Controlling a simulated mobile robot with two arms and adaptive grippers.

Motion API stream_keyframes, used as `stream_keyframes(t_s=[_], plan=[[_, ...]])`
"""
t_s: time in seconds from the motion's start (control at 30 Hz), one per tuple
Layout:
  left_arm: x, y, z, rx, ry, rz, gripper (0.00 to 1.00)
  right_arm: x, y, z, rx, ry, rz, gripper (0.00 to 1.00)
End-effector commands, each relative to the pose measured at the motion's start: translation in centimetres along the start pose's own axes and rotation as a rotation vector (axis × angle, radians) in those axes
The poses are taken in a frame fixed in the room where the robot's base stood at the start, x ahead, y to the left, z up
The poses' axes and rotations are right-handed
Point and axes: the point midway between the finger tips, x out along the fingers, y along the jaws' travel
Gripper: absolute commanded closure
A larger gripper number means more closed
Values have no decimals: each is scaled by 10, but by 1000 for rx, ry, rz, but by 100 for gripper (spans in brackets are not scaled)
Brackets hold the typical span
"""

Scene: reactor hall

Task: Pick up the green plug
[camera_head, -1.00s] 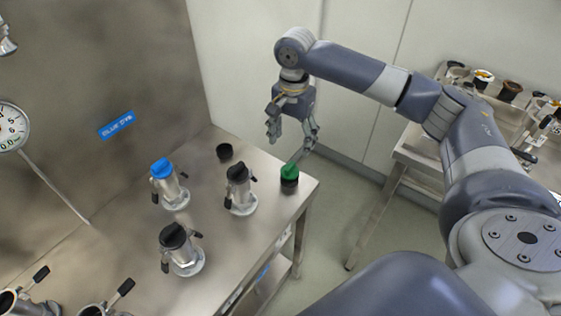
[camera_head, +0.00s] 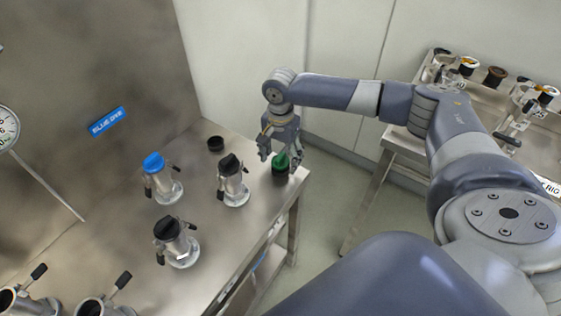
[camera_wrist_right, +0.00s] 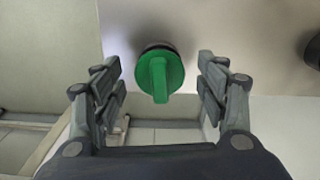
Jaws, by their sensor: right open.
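The green plug (camera_head: 281,161) stands near the right corner of the metal table, a green top with a ridge handle over a dark base. In the right wrist view the green plug (camera_wrist_right: 159,74) lies between the two spread fingers, with a gap on each side. My right gripper (camera_head: 279,157) is open, fingers pointing down around the plug; it also shows in the wrist view (camera_wrist_right: 160,80). One finger partly covers the plug in the head view. My left gripper is not in view.
On the metal table (camera_head: 215,262) stand a blue-topped fitting (camera_head: 162,178), two black-topped fittings (camera_head: 232,182) and a black cap (camera_head: 216,143). A second table at the right holds a tray (camera_head: 480,98) of several parts. Bare floor lies between the tables.

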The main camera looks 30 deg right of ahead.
Motion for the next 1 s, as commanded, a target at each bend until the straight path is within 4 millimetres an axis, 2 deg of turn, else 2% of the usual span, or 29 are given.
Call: stream_keyframes(t_s=[0.07, 0.27, 0.3, 0.73, 0.87, 0.97, 1.0], plan=[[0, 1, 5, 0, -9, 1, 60, 0, 0, 0, 0, 0, 0, 33], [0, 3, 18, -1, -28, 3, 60, 0, 0, 0, 0, 0, 1, 76], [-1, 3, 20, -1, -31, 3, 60, 0, 0, 0, 0, 0, 1, 80], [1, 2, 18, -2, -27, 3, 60, -5, 0, 0, 0, 0, 1, 80], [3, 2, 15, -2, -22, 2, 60, -17, 0, 0, 1, 0, -1, 80], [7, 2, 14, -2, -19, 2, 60, -34, -1, 0, 1, 0, -3, 80], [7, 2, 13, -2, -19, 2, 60, -35, 5, 2, 1, -1, 2, 80]])
